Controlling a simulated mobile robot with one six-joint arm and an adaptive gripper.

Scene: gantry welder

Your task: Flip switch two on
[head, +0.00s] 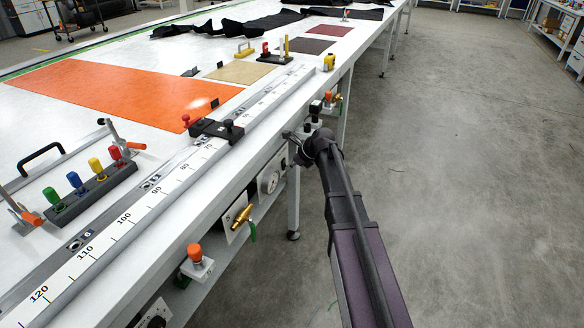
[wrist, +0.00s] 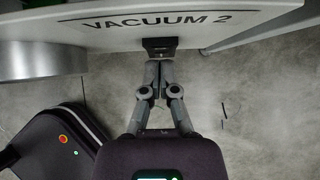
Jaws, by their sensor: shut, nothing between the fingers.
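A panel lettered "VACUUM 2" (wrist: 110,38) spans the top of the wrist view. A small dark switch housing (wrist: 160,42) sits on it below the lettering. My gripper (wrist: 160,64) is shut and empty, with its fingertips at or just below the housing. I cannot tell whether they touch it, and the switch's position is not readable. In the head view my gripper (head: 291,137) is at the table's front side, right of the round gauge (head: 269,181). My wrist partly covers that area, and the switch cannot be made out there.
A metallic cylinder (wrist: 40,62) sticks out left of the housing, and a grey bar (wrist: 250,28) slants at its right. The floor (head: 460,190) at right is clear.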

